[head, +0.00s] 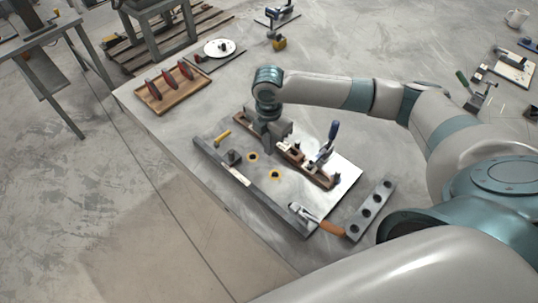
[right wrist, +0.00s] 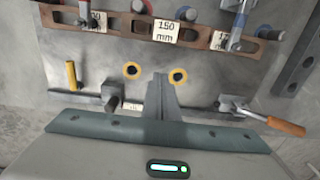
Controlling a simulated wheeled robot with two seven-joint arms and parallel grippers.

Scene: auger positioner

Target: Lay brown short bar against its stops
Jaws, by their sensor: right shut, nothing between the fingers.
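A brown bar (head: 318,176) lies on the pale metal plate (head: 345,172) under and to the right of my right gripper. In the right wrist view the brown bar (right wrist: 120,23) runs across the top, with white tags on it, one reading 150 mm. I cannot tell whether it touches any stops. My right gripper (head: 268,143) is above the far end of the bar and hides part of it. In the right wrist view its fingers (right wrist: 160,80) are shut with nothing between them. My left gripper is out of view.
A long dark rail (head: 268,200) runs along the plate's front edge. A yellow-handled clamp (head: 222,137) and an orange-handled clamp (head: 320,222) flank it. Two yellow-ringed holes (head: 252,157) mark the plate. A blue-handled clamp (head: 327,143) stands by the bar. A grey holed bar (head: 371,208) lies at right.

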